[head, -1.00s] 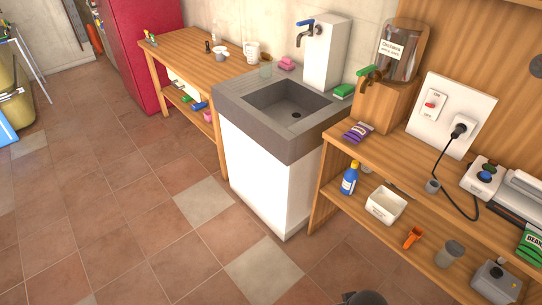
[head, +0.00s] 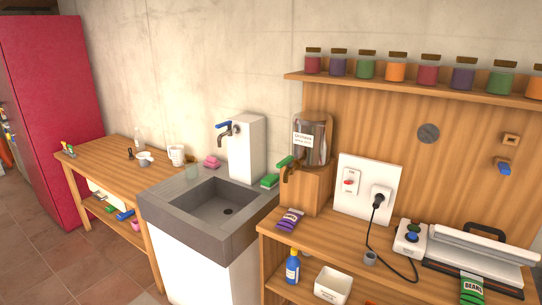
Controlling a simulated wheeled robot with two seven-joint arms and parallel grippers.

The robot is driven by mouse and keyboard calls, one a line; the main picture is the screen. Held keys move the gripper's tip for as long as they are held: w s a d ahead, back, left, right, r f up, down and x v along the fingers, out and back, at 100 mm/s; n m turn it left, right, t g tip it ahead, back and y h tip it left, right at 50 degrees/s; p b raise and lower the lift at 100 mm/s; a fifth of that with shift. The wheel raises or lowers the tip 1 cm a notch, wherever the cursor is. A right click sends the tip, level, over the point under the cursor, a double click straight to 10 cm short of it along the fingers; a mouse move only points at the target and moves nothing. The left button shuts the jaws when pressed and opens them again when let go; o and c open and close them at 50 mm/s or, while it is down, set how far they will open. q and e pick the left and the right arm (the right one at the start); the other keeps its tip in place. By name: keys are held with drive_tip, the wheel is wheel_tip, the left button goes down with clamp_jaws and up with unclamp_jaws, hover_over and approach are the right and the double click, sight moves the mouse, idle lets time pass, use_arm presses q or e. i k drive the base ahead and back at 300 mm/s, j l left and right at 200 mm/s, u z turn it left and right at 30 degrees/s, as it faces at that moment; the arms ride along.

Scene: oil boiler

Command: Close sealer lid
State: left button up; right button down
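The sealer (head: 478,262) sits on the wooden worktop at the far right of the head view. It is a long light-grey machine with a dark strip along its front. Its lid (head: 485,243) is a pale panel along the back with a black handle (head: 484,231) on top. The lid looks raised at a slant, but how far is hard to tell. A green bag labelled BEANS (head: 472,290) lies at the sealer's front edge. Neither of my grippers is in view.
A control box with knobs (head: 410,238) stands left of the sealer. A black cable runs from the wall socket panel (head: 363,190) across the worktop. Jars (head: 397,68) line the shelf above. The sink (head: 212,210) is left.

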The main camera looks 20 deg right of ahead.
sight(499, 250)
drive_tip(key=z, duration=1.85)
